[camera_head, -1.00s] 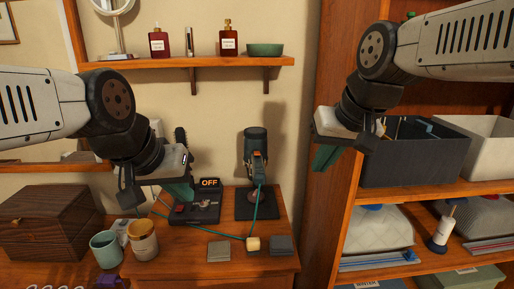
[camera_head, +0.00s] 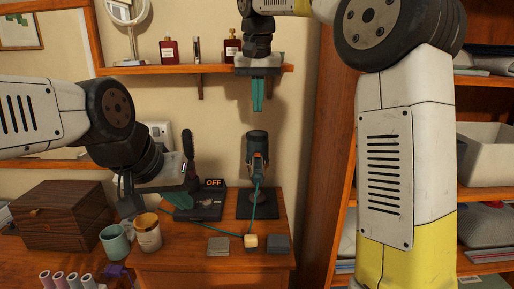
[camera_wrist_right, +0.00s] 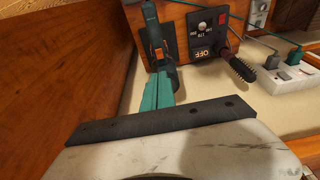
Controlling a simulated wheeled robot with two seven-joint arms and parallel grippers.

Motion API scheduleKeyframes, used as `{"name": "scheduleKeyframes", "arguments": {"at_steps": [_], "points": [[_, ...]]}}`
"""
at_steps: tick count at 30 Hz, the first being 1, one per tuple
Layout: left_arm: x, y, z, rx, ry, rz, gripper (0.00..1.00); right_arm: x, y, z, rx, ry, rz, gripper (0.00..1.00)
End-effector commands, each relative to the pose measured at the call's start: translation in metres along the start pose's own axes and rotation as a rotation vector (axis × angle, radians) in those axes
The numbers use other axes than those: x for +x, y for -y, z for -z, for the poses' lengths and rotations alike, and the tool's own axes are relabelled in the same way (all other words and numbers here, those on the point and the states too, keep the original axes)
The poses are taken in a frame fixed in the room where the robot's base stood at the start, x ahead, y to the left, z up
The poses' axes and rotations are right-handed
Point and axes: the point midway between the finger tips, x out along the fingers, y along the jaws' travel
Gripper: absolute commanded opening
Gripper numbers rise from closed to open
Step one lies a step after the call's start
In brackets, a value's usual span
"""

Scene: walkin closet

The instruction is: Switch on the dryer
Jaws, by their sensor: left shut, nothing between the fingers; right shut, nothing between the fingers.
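The dryer (camera_head: 257,148) stands upright on a dark square base (camera_head: 258,208) on the wooden cabinet top. The right wrist view shows the dryer (camera_wrist_right: 155,35), and the box's panel (camera_wrist_right: 211,40) with a knob and OFF sign. My right gripper (camera_head: 257,108) is shut and empty, pointing down above the dryer. My left gripper (camera_head: 190,205) is shut and empty, partly in front of the box.
A hairbrush (camera_wrist_right: 240,68) stands by the box. Grey pads (camera_head: 218,246) lie in front. A shelf (camera_head: 190,69) with bottles hangs above; a shelving unit (camera_head: 340,170) stands at right.

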Motion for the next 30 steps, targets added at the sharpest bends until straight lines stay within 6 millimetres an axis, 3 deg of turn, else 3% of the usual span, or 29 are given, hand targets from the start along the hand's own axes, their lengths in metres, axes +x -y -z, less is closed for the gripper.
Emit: {"name": "scheduleKeyframes", "arguments": {"at_steps": [9,14,30], "points": [[0.000,0.000,0.000,0.000,0.000,0.000,0.00,0.000,0.000,0.000,0.000,0.000,0.000,0.00],[0.000,0.000,0.000,0.000,0.000,0.000,0.00,0.012,0.000,0.000,0.000,0.002,-0.001,0.00],[0.000,0.000,0.000,0.000,0.000,0.000,0.00,0.116,0.000,-0.006,0.000,0.003,-0.001,0.00]]}}
